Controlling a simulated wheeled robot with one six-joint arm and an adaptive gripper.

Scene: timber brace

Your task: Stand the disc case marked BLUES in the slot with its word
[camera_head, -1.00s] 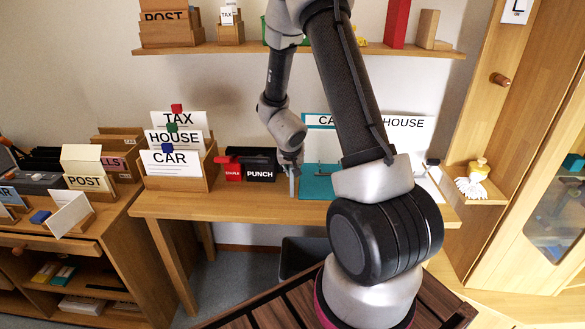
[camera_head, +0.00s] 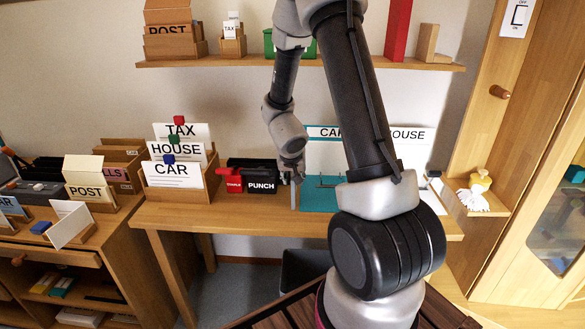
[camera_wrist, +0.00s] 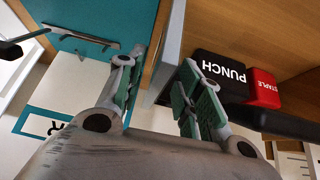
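I cannot make out a disc case marked BLUES or a slot with that word in either view. My gripper (camera_head: 291,174) is over the desk, between the black PUNCH box and the teal board. A thin grey upright piece (camera_head: 294,197) shows just below the gripper in the head view. I cannot tell what either is.
The PUNCH box (camera_head: 262,180) and red STAPLE box (camera_head: 234,181) stand left of my gripper. The teal board (camera_head: 318,196) lies to the right. A wooden holder (camera_head: 178,196) has TAX, HOUSE and CAR cards. A shelf (camera_head: 240,60) runs above; a cabinet (camera_head: 530,170) is at right.

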